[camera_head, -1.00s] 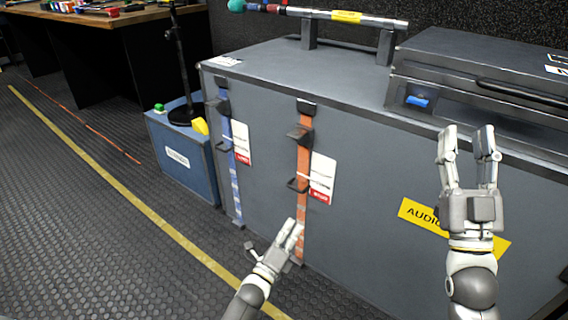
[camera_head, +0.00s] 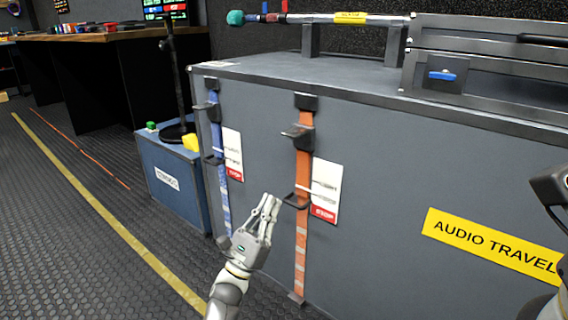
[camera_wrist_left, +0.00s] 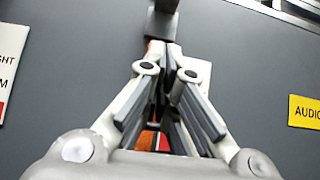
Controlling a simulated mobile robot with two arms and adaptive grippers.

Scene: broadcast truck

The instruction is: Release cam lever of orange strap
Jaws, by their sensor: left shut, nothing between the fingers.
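The orange strap (camera_head: 301,245) runs down the front of the grey case. Its cam lever (camera_head: 297,133) juts out near the top of the strap, and a dark wire-like loop (camera_head: 295,200) sits lower on it. My left gripper (camera_head: 269,200) is shut and empty, just left of the loop in the head view; I cannot tell whether it touches. In the left wrist view, the left gripper (camera_wrist_left: 169,60) points up along the strap, and its fingers hide most of the orange band (camera_wrist_left: 147,140). A dark bracket (camera_wrist_left: 162,20) shows beyond the fingertips. My right gripper's fingers are not in view.
A blue strap (camera_head: 223,165) hangs to the left on the same case (camera_head: 390,190). White tags (camera_head: 325,190) hang beside both straps. A blue box (camera_head: 173,180) with a black stand is at left. A smaller case (camera_head: 490,90) sits on top at right. The floor at left is open.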

